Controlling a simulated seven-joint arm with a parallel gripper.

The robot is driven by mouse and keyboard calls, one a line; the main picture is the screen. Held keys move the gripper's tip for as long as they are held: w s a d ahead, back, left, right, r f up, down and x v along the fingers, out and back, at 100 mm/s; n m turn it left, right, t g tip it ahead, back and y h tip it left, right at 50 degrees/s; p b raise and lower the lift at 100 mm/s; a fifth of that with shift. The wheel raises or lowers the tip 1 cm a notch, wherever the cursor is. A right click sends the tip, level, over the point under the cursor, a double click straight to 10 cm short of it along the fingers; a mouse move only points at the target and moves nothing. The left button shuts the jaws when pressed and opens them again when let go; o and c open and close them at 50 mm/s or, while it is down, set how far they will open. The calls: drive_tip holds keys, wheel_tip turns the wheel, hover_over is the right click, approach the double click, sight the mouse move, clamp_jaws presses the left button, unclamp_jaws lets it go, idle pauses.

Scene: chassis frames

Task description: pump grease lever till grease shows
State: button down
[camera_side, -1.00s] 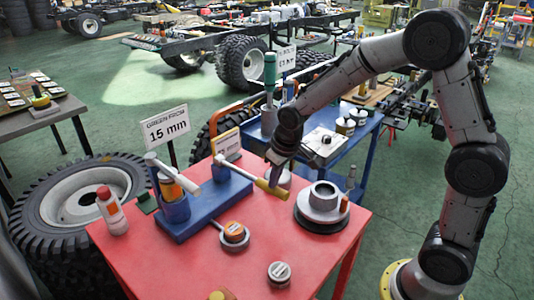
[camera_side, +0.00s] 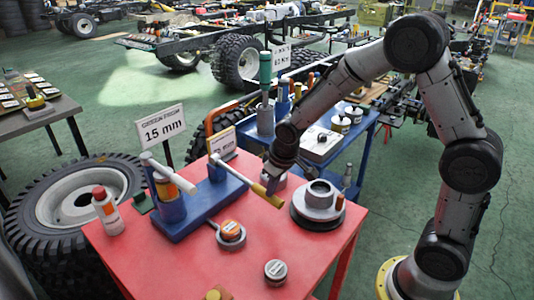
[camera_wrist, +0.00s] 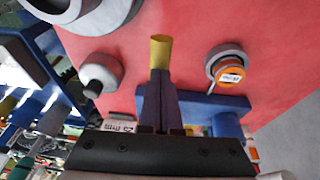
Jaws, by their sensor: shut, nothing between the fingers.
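The grease lever, a pale rod with a yellow grip (camera_side: 260,190), slopes down to the right from a blue post (camera_side: 217,170) on a blue base (camera_side: 188,222). My gripper (camera_side: 271,183) is shut and empty, beside the grip near its outer end; I cannot tell whether they touch. In the wrist view the closed fingers (camera_wrist: 160,88) line up with the yellow grip's end (camera_wrist: 160,52), which shows beyond their tips. A grey round hub (camera_side: 318,200) stands right of the lever. I cannot make out any grease.
A red-capped bottle (camera_side: 107,212), an orange-faced gauge (camera_side: 230,231) and a grey round piece (camera_side: 275,271) stand on the red table (camera_side: 185,272). The table's front middle has free room.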

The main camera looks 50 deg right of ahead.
drive_tip(key=v, duration=0.4)
drive_tip(key=shift+w+a+r, duration=0.15)
drive_tip(key=shift+w+a, duration=0.15)
drive_tip(key=shift+w, duration=0.05)
drive_tip(key=s+r, duration=0.5)
drive_tip(key=r, duration=0.3)
drive_tip(key=shift+s+a, duration=0.3)
drive_tip(key=shift+s, duration=0.1)
drive_tip(key=shift+r, duration=0.1)
drive_tip(key=s+r+t, duration=0.2)
drive_tip(key=s+r, duration=0.4)
drive_tip(key=r, duration=0.1)
drive_tip(key=s+f, duration=0.2)
drive_tip(key=s, duration=1)
drive_tip(key=shift+a+f+y, duration=0.15)
drive_tip(key=shift+f+y, duration=0.25)
